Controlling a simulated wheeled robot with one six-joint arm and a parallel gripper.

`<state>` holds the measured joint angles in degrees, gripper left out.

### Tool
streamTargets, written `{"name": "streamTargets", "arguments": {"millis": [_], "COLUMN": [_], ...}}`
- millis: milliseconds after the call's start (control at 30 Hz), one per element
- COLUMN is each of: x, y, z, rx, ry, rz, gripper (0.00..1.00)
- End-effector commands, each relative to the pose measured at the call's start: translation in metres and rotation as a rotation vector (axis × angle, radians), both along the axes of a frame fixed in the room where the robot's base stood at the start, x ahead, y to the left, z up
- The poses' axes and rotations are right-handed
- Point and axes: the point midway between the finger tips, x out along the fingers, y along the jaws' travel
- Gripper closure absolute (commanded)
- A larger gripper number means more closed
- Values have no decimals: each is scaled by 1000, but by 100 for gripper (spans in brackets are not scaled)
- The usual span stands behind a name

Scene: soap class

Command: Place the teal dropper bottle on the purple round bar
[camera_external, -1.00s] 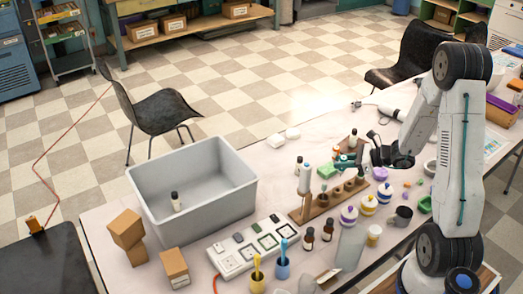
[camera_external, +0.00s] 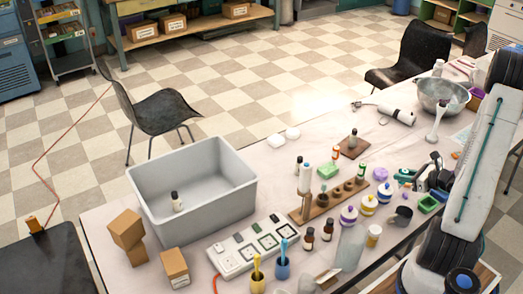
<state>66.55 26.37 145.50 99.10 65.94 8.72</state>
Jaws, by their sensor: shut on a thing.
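The purple round bar (camera_external: 380,174) lies on the table just behind the purple-lidded and yellow-lidded jars. My gripper (camera_external: 415,178) is low over the right part of the table, to the right of the purple bar and apart from it. It is shut on the teal dropper bottle (camera_external: 405,174), which shows small and tilted at the jaws' left side. The jaws and arm hide part of the bottle. I cannot tell its exact height above the table.
A wooden rack with holes (camera_external: 325,204) and a green bar (camera_external: 328,171) lie left of the purple bar. A dark mug (camera_external: 403,215) and jars (camera_external: 369,205) stand in front. A grey bin (camera_external: 225,205) is at the left. A metal bowl (camera_external: 442,95) stands behind.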

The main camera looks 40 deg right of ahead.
Motion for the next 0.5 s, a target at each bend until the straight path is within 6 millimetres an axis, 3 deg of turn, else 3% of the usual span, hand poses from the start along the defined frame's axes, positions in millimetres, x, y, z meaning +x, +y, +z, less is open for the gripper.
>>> {"name": "streamTargets", "arguments": {"millis": [500], "x": [112], "y": [-58], "z": [-11], "rx": [-2], "ry": [-1], "rz": [12], "gripper": [97]}}
